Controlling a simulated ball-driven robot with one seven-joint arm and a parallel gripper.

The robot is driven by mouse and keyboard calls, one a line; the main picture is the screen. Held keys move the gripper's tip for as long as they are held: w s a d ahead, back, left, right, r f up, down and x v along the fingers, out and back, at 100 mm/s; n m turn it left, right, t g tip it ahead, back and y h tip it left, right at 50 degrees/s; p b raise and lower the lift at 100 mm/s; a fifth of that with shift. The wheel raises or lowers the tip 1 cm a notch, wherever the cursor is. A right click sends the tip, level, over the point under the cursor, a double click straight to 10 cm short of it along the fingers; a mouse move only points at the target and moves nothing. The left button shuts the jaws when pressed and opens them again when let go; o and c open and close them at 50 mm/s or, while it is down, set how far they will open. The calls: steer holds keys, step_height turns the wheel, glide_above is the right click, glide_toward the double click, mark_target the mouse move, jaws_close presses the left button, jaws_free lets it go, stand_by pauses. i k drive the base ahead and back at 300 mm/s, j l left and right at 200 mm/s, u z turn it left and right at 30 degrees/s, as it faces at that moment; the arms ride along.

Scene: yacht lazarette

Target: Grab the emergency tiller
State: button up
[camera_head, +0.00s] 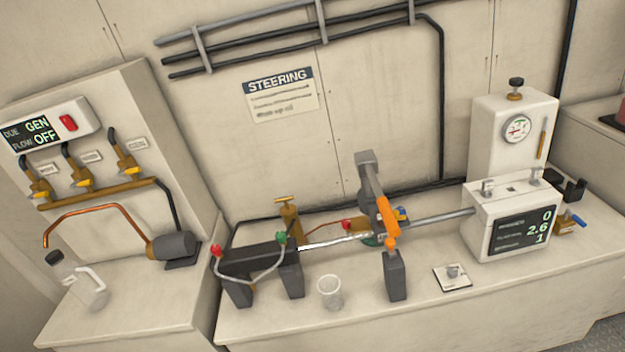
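An orange-and-grey lever (381,210) stands on the bench in the middle of the picture, and it looks like the emergency tiller, though no label on it shows. Its grey blocky end is at the top and its rounded orange end is lower, above a dark upright block (396,277). My gripper does not show in this view.
A clear cup (330,292) and a small white plate with a knob (453,278) stand near the bench front. A white box with a display (522,230) is on the right. A clear jug (83,284) sits on the left bench. Pipes (290,35) run along the wall.

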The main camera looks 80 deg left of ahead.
mark_target(366, 161)
steer(key=u, duration=1.55)
